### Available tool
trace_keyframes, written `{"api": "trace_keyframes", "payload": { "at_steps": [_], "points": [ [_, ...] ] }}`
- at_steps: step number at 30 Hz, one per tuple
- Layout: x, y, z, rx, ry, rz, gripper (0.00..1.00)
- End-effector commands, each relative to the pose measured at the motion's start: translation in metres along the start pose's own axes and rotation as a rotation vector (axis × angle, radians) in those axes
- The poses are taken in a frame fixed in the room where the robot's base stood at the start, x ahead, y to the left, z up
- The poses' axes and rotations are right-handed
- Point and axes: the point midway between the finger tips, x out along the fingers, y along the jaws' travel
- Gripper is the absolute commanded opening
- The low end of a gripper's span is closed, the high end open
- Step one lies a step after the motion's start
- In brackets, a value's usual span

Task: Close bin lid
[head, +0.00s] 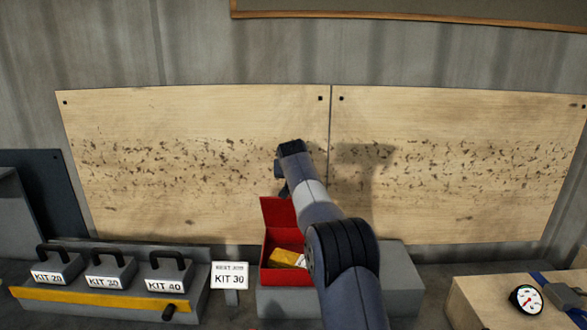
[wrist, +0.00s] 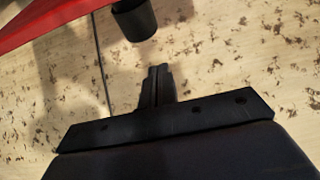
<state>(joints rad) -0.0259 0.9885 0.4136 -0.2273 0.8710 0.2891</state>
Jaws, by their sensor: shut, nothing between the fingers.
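A red bin (head: 283,277) stands on a grey block, with its red lid (head: 275,213) raised upright at the back. A yellow item (head: 284,257) and a white piece lie inside the bin, whose right side is partly hidden by my arm. My gripper (head: 284,188) is above and behind the raised lid, in front of the wooden board. In the wrist view my gripper (wrist: 157,72) is shut and empty. A red surface, likely the lid (wrist: 45,22), crosses the upper left there, and a black cylindrical part (wrist: 134,20) is beside it, apart from the fingertips.
Grey kit boxes with black handles (head: 110,268) stand on a yellow-edged rack at left. A KIT 30 sign (head: 230,275) stands just left of the bin. A dial gauge (head: 526,299) is at right. Speckled wooden boards (head: 450,160) close off the back.

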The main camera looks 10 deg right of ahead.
Motion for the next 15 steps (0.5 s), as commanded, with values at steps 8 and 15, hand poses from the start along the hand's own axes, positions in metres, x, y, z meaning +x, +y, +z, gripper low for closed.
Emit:
{"api": "trace_keyframes", "payload": {
  "at_steps": [8,15],
  "points": [
    [-0.008,0.0,0.021,-0.001,0.0,0.0,0.0],
    [-0.012,-0.001,0.031,-0.001,0.001,-0.002,0.0]
  ]
}}
